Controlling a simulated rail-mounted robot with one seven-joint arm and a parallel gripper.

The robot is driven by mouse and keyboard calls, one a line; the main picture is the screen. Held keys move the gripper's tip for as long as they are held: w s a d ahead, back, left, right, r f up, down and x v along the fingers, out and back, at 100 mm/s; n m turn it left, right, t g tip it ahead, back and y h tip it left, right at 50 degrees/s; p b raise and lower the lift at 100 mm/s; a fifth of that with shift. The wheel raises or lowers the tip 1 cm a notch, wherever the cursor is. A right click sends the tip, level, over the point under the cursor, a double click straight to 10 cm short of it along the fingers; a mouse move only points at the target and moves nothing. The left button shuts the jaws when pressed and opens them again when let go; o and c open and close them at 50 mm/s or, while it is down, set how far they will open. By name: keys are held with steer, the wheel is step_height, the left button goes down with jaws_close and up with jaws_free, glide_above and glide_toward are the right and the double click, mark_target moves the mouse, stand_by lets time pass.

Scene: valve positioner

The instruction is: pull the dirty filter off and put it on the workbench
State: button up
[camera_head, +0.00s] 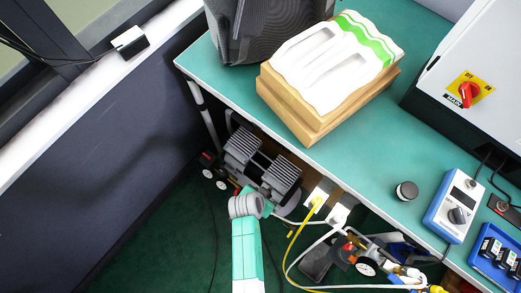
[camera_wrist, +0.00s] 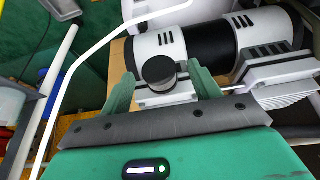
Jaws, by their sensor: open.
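A round dark grey cap (camera_wrist: 158,72), which looks like the filter, sits on the side of a white-and-black cylindrical unit (camera_wrist: 205,45) in the wrist view. My gripper (camera_wrist: 160,76) is open, with one green finger on each side of the cap. I cannot tell whether the fingers touch it. In the head view the gripper itself cannot be made out. The teal workbench (camera_head: 375,147) spans the upper right of the head view. A small dark round part (camera_head: 406,190) stands on it near the front edge; I cannot tell if it is another filter.
A cardboard box with white foam (camera_head: 325,65) and a black bag (camera_head: 262,25) stand on the bench. A blue-white meter (camera_head: 455,207), a blue tray (camera_head: 497,255) and a control cabinet (camera_head: 475,70) are at right. A finned compressor (camera_head: 262,165) and cables lie below. Bare bench surrounds the round part.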

steer(key=shift+w+f, duration=0.1)
steer(key=shift+f, duration=0.05)
jaws_close()
stand_by(0.4)
steer(key=shift+s+a, duration=0.2)
steer(key=shift+s, duration=0.15)
steer(key=shift+s+a+p, duration=0.4)
steer(key=shift+s+p, duration=0.15)
stand_by(0.6)
steer(key=shift+s+a+p, duration=0.35)
steer(key=shift+s+a, duration=0.2)
steer(key=shift+s, duration=0.25)
steer(key=shift+s+a+p, duration=0.35)
steer(key=shift+s+a, duration=0.15)
steer(key=shift+s, duration=0.25)
